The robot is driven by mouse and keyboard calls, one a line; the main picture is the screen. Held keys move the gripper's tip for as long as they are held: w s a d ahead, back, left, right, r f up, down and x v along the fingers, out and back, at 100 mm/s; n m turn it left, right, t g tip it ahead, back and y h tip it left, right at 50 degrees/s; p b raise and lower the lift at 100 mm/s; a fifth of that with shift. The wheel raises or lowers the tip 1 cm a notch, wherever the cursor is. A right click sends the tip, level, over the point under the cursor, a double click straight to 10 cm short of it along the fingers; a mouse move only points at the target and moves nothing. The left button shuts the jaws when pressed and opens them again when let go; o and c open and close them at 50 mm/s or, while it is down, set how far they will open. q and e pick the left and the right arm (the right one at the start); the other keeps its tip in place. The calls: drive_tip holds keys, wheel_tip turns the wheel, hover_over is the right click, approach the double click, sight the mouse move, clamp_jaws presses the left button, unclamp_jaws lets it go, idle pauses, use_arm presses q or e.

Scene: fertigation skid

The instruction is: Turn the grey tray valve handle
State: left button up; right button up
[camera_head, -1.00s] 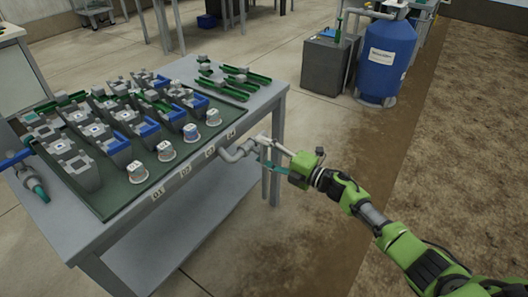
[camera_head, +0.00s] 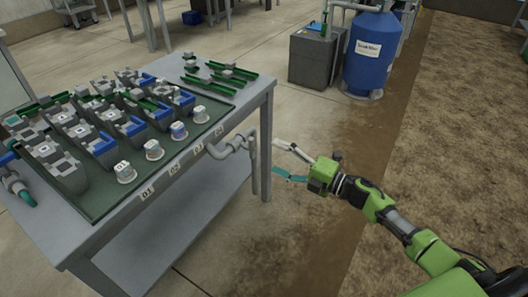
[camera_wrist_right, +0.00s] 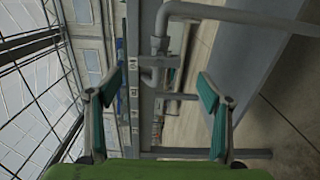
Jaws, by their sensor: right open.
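In the right wrist view the pipe (camera_wrist_right: 230,12) crosses the top, and the handle (camera_wrist_right: 178,96) lies between the open fingers as pictured. My right gripper (camera_head: 279,160) is open and empty, with teal pads. In the head view it is to the right of the handle, with a small gap, its fingers facing the valve. It also shows in the right wrist view (camera_wrist_right: 160,84). My left gripper is not in view.
The grey table (camera_head: 130,232) carries a dark green tray (camera_head: 108,200) with several grey and blue units and round cups. A blue tank (camera_head: 369,55) and a dark grey box (camera_head: 314,60) stand behind. The floor right of the table is clear.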

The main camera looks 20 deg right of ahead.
drive_tip(key=v, duration=0.2)
drive_tip(key=shift+s+d, duration=0.25)
drive_tip(key=shift+s, duration=0.05)
